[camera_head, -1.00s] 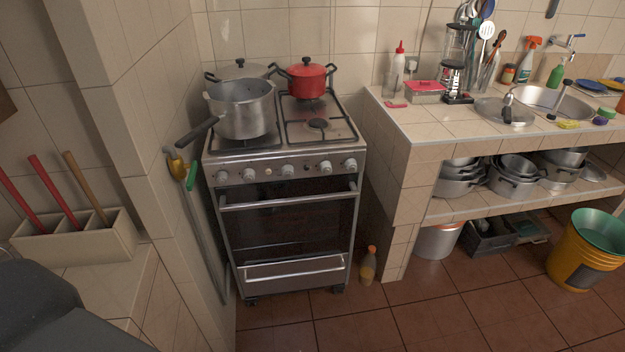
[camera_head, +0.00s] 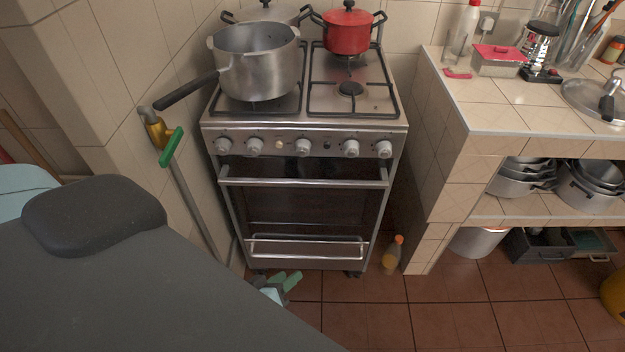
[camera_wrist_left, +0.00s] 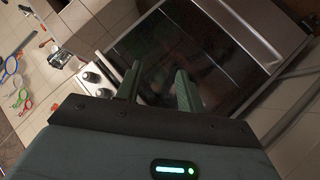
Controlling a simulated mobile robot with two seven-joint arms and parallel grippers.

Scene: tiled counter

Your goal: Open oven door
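The oven (camera_head: 312,140) is a silver stove with a dark glass door (camera_head: 300,208), which is shut. A horizontal bar handle (camera_head: 305,183) runs along the top of the door, below the knobs. My left gripper (camera_head: 284,283) shows low in front of the oven's bottom edge, mostly hidden by my dark arm. In the left wrist view, its two fingers (camera_wrist_left: 158,72) are apart with nothing between them, facing the dark oven door (camera_wrist_left: 185,50). The oven knobs (camera_wrist_left: 92,77) show left of the fingers. My right gripper is not in view.
A grey pot (camera_head: 255,68) and a red pot (camera_head: 347,30) stand on the stove top. A small bottle (camera_head: 393,254) stands on the floor right of the oven. A tiled counter (camera_head: 490,118) is at the right. A green-handled pole (camera_head: 172,146) leans on the left wall.

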